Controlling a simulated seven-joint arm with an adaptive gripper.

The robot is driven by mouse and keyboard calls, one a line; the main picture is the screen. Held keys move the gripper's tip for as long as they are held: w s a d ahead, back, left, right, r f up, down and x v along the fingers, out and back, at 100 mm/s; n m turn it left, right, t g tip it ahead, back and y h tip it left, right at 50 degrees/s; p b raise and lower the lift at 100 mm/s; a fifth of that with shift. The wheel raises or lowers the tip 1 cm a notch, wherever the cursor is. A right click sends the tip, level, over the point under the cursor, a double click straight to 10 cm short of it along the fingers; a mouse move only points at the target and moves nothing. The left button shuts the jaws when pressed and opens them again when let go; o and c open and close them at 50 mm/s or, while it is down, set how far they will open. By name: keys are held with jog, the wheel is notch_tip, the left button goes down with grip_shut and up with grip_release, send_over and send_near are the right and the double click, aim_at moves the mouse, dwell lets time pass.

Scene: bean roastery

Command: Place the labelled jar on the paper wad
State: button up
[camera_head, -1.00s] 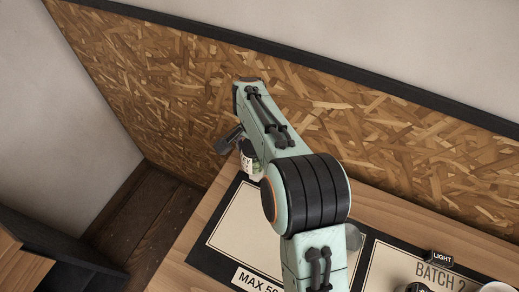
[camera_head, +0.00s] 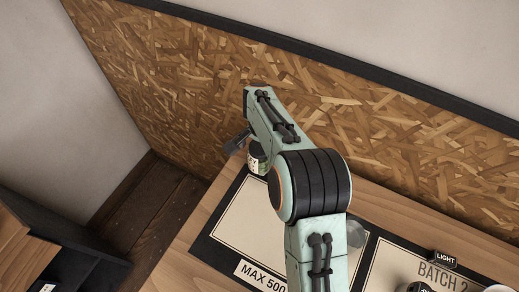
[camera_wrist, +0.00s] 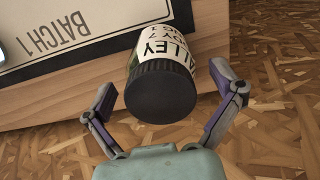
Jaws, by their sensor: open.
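The labelled jar (camera_wrist: 163,72) has a dark lid and a white label with black lettering, and it fills the middle of the wrist view. In the head view a small part of the jar (camera_head: 257,158) shows beside my arm, near the far left end of the table. My gripper (camera_wrist: 163,88) is open, with one finger on each side of the jar's lid. Gaps show between the fingers and the jar. In the head view my gripper (camera_head: 237,143) is mostly hidden by my arm. I cannot make out the paper wad in either view.
A black-bordered mat (camera_head: 238,238) lies on the wooden table; its label begins "MAX 500". A "BATCH 2" mat (camera_head: 388,268) lies to the right with a "LIGHT" tag (camera_head: 444,258). A clear glassy object (camera_head: 356,234) stands partly behind my arm. A chipboard wall (camera_head: 400,130) runs behind the table.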

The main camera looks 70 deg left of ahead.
jog(key=shift+r, duration=2.9)
jog(key=w+d+r+m, duration=0.1)
jog(key=w+d+r, duration=0.3)
jog(key=w+d, duration=0.3)
jog(key=w+d+r+m, duration=0.1)
jog(key=w+d+r, duration=0.4)
jog(key=w+d, duration=0.3)
jog(key=w+d+r+m, duration=0.1)
jog(key=d+r, duration=0.1)
jog(key=d, duration=0.6)
jog(key=w+d+r+m, duration=0.1)
jog(key=d+r, duration=0.1)
jog(key=d, duration=0.6)
jog(key=s+d+f+m, duration=0.2)
jog(key=s+d+m, duration=0.1)
jog(key=s+d, duration=0.8)
jog(key=d, duration=0.4)
jog(key=shift+s+d+f+m+y, duration=0.4)
jog(key=shift+o, duration=0.4)
